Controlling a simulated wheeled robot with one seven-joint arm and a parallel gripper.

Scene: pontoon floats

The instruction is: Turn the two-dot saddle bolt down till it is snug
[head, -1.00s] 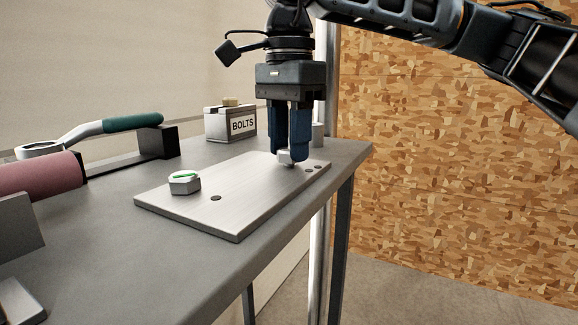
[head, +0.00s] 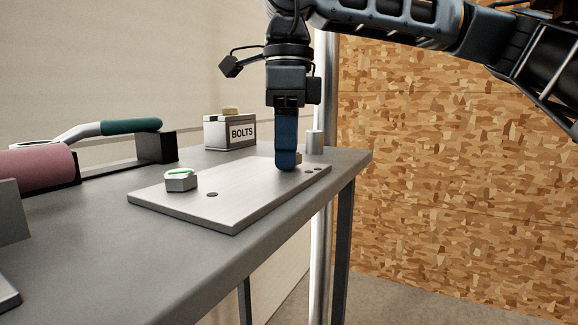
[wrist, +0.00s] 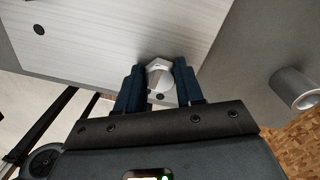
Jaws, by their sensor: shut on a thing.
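The two-dot saddle bolt is a silver hex head (wrist: 159,77) between my fingertips in the wrist view, at the far right end of the metal plate (head: 235,208). In the head view it is almost wholly hidden behind the near finger. My gripper (head: 286,165) points straight down and is shut on the bolt head, low over the plate; its blue fingers also show in the wrist view (wrist: 160,85). Two dark dots (head: 313,169) show on the plate beside the bolt. How far the head stands off the plate cannot be told.
Another hex bolt with a green mark (head: 181,181) stands at the plate's left, near a dark hole (head: 212,194). The table (head: 110,240) is clear in front.

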